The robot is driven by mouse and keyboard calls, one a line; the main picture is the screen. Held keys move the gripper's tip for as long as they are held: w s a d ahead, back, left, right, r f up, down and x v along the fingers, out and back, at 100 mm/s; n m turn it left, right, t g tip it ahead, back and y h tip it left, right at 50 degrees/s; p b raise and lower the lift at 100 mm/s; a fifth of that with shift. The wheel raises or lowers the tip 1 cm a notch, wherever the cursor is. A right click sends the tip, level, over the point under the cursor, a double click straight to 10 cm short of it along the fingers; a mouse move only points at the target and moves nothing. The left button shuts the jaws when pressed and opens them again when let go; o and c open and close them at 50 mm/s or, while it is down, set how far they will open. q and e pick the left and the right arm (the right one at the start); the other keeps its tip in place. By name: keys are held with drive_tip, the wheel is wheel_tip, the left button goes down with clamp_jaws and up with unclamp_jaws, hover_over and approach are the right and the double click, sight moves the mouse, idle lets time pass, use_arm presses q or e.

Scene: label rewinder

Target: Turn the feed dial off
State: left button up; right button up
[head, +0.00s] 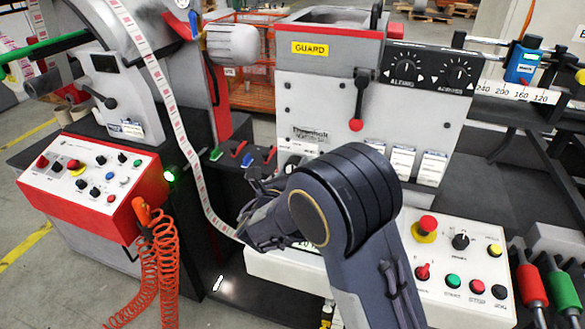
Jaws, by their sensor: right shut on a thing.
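My right gripper (258,212) reaches in from the lower right to the left end of the white control panel (405,300). It is shut on a small part there, which I take to be the feed dial. The dial is hidden behind my fingers and wrist, so its pointer position and label cannot be read. On the uncovered right part of this panel are a black knob (460,241) and a red knob (422,272). My left gripper is out of view.
A red stop button (427,225) stands near the black knob. A printed label web (167,85) runs down close to my gripper's left. Red, blue and green levers (240,150) stand just behind it. A red-sided control box (90,178) and orange coiled hose (160,262) are at left.

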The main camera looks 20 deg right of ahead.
drive_tip(key=o, duration=1)
drive_tip(key=b+v, duration=0.1)
drive_tip(key=v, duration=0.7)
drive_tip(key=shift+w, duration=0.1)
